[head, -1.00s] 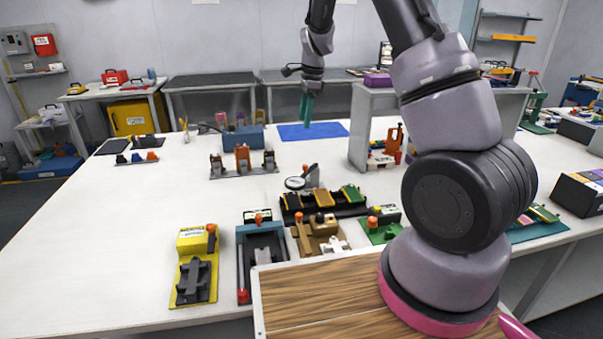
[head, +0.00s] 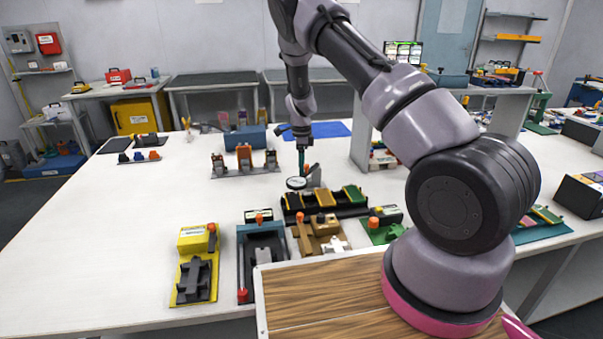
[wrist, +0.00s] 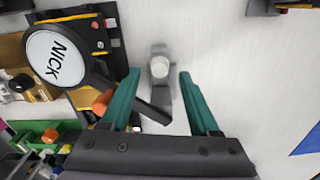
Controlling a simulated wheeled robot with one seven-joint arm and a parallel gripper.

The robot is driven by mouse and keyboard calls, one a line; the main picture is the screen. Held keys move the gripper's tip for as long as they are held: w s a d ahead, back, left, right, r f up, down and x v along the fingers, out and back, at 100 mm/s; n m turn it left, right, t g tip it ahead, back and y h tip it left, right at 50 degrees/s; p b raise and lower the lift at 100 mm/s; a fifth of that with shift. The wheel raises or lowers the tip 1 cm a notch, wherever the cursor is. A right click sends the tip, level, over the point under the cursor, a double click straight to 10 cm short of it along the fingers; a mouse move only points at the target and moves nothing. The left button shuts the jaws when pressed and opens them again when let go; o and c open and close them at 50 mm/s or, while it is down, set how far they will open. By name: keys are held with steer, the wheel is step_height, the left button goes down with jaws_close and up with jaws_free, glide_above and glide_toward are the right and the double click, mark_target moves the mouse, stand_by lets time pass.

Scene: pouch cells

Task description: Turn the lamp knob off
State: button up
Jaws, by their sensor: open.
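The lamp has a round, dark-rimmed head (head: 296,183) on a grey stand (head: 315,178) near the middle of the bench. In the wrist view its round head (wrist: 57,58) shows the word NICK, with a dark arm reaching right. A grey base with a pale round top (wrist: 160,68) lies between and beyond my fingertips. An orange piece (wrist: 103,103) shows beside the left finger; I cannot tell which part is the lamp knob. My gripper (head: 301,160) points down above the lamp. Its teal fingers (wrist: 160,78) are apart and empty in the wrist view.
A dark tray with yellow and green pieces (head: 325,203) stands just in front of the lamp. A fixture with orange-topped clamps (head: 244,158) is to the left, behind it. A blue mat (head: 330,130) lies further back.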

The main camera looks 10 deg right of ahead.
steer(key=shift+f, duration=1.3)
jaws_close()
